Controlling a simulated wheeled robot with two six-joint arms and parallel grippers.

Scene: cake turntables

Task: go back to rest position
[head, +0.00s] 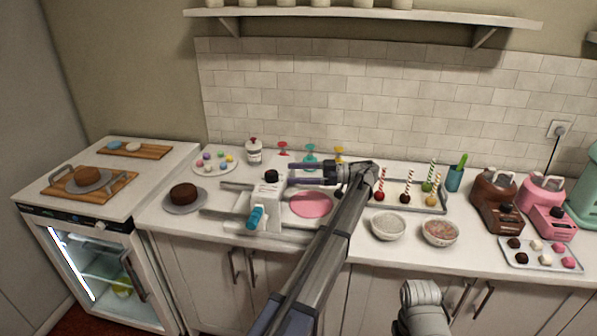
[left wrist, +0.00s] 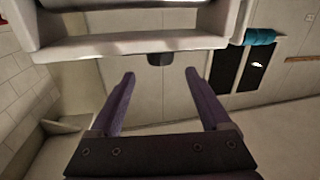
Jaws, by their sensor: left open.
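My left gripper (head: 291,174) is open and level above the counter, its two dark purple fingers pointing left. It is beside a white machine (head: 268,198) with a black knob (head: 271,176) on top. The left wrist view shows the open fingers (left wrist: 160,74) with nothing between them. The knob (left wrist: 160,59) sits just past the fingertips there; I cannot tell whether they touch. My left arm reaches up from the bottom of the head view, over the counter. Part of my right arm shows at the bottom right, but its gripper is out of view.
A pink disc (head: 311,204) lies right of the machine, by my left forearm. A chocolate cake (head: 184,193) stands at left. A tray of cake pops (head: 409,196), bowls of white (head: 388,226) and coloured sprinkles (head: 440,232), and brown (head: 497,199) and pink machines (head: 546,205) fill the right.

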